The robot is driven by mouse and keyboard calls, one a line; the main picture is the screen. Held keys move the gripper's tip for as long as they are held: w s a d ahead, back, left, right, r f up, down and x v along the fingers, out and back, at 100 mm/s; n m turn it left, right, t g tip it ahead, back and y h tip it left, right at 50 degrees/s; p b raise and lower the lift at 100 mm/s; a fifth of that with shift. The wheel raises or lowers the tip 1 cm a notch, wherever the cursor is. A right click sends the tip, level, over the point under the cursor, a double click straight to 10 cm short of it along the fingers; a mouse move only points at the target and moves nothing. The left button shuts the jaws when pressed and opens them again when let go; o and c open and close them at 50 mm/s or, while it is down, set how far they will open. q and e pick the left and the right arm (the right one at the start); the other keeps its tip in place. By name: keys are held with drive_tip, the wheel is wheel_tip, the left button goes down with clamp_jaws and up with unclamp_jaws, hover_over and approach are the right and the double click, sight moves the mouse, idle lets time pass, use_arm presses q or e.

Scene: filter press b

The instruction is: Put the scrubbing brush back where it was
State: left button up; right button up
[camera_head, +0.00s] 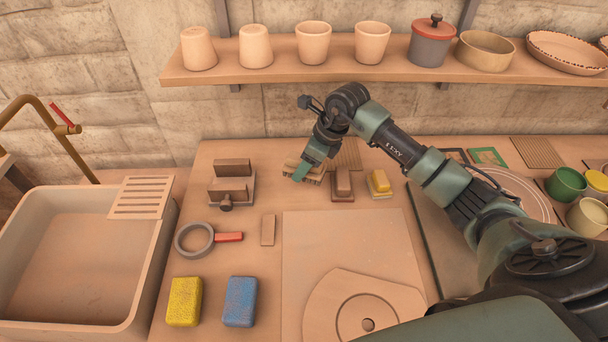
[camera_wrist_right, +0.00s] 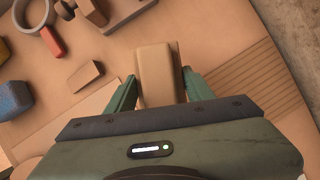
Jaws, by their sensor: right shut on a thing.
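The scrubbing brush (camera_wrist_right: 157,68), a tan wooden block, is between the two green fingers of my right gripper (camera_wrist_right: 159,86) in the right wrist view. In the head view the brush (camera_head: 316,177) shows its bristles facing down, at the back of the table, left of a brown block. My right gripper (camera_head: 304,171) is shut on it from above and hides part of it. I cannot tell whether the bristles touch the table. My left gripper is not in view.
A ribbed mat (camera_head: 347,153) lies behind. A press-like wooden stand (camera_head: 232,185) is left. A shelf (camera_head: 300,73) with pots hangs above. A sink (camera_head: 75,255) is far left.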

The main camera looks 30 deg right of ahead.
sight(299, 187)
wheel_tip(299, 187, down, 3)
drive_tip(key=shift+w+p, duration=0.15)
drive_tip(key=shift+p, duration=0.35)
wheel_tip(299, 187, down, 3)
drive_tip(key=shift+f+p, duration=0.1)
drive_tip(key=shift+p, duration=0.6)
drive_tip(key=shift+w+f+p, duration=0.1)
drive_tip(key=shift+f+p, duration=0.05)
drive_tip(key=shift+p, duration=0.15)
drive_tip(key=shift+w+d+f, duration=0.1)
drive_tip(key=shift+f, duration=0.15)
drive_tip(key=shift+f+b, duration=0.25)
drive_tip(key=shift+b, duration=0.05)
drive_tip(key=o, duration=1.3)
drive_tip(key=shift+r, duration=0.1)
